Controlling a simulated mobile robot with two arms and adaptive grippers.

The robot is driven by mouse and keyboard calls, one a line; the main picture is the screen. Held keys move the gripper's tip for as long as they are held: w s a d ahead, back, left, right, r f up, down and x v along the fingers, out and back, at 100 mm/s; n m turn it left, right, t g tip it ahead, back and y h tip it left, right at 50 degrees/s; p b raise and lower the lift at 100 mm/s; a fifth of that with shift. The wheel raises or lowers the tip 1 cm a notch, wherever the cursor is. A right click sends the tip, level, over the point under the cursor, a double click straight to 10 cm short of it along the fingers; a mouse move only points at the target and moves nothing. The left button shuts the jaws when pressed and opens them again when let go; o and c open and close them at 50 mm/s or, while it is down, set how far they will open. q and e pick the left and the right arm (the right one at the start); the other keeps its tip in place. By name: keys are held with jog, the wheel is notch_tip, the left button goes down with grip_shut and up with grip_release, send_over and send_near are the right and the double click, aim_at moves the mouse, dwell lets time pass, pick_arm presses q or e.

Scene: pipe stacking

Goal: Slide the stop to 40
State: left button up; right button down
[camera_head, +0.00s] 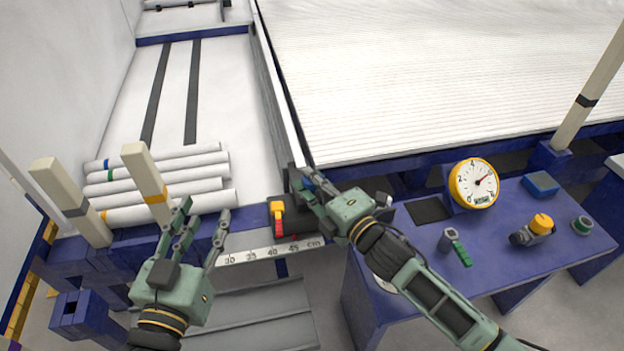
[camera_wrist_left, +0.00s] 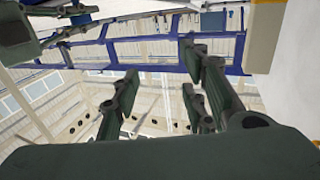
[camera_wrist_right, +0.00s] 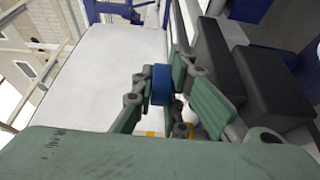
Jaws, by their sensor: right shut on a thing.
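The stop is a dark block (camera_head: 300,217) on the blue rail, with a yellow clamp lever (camera_head: 277,208) with a red end hanging down at its left side. The white scale (camera_head: 262,253) below reads 30, 35, 40, 45 cm; the lever hangs near 40 and the block extends right past 45. The exact reading cannot be told. My right gripper (camera_head: 306,189) is shut on a blue grip (camera_wrist_right: 161,84) at the stop's upper part; its fingers partly hide it. My left gripper (camera_head: 200,232) is open and empty, fingers spread, left of the scale.
White pipes (camera_head: 170,185) with coloured bands lie stacked behind my left gripper, beside two upright posts (camera_head: 146,172). A blue table (camera_head: 405,290) at right holds a dial gauge (camera_head: 474,183) and several tools. A tall wall (camera_head: 278,100) stands behind the stop.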

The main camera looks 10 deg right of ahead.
jog(key=a, duration=0.1)
jog(key=a+p, duration=0.1)
jog(key=a, duration=0.3)
jog(key=shift+s+a+r+p, duration=0.1)
jog(key=shift+s+a+p, duration=0.1)
jog(key=shift+s+p, duration=0.1)
jog(key=shift+a, duration=0.25)
pick_arm(q)
notch_tip(320, 180, down, 7)
jog(key=s+a+g+y, duration=0.1)
jog(key=s+g, duration=0.1)
jog(key=g, duration=0.2)
jog(key=shift+a, duration=0.3)
jog(key=shift+f, duration=0.1)
pick_arm(e)
jog(key=shift+d, duration=0.1)
jog(key=c, duration=1.8)
grip_release()
jog(key=shift+o, duration=0.2)
jog(key=shift+s, duration=0.1)
jog(key=v, duration=1.2)
